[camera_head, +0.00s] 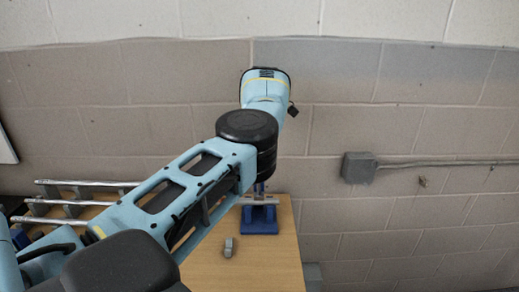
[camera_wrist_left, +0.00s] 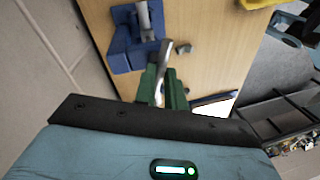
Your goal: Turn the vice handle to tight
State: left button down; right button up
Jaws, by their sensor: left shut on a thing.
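The blue vice (camera_head: 260,220) stands near the far right part of the wooden table, with a grey metal bar (camera_head: 259,202) lying across it. The vice also shows at the top left of the left wrist view (camera_wrist_left: 123,58). In that view the green fingers of my left gripper (camera_wrist_left: 162,88) are shut on a shiny metal vice handle (camera_wrist_left: 166,56), which sticks out beyond the fingers close to the vice. In the head view my own arm hides the left gripper and the handle. My right gripper is in neither view.
Several metal bars (camera_head: 85,183) lie on a rack at the left of the table (camera_head: 275,270). A small grey block (camera_head: 229,247) sits in front of the vice. A brick wall stands close behind, with a grey box (camera_head: 358,167) and conduit. The table ends just right of the vice.

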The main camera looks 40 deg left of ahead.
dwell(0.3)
pick_arm(q)
jog(key=c, duration=1.5)
grip_release()
jog(key=shift+r, duration=0.1)
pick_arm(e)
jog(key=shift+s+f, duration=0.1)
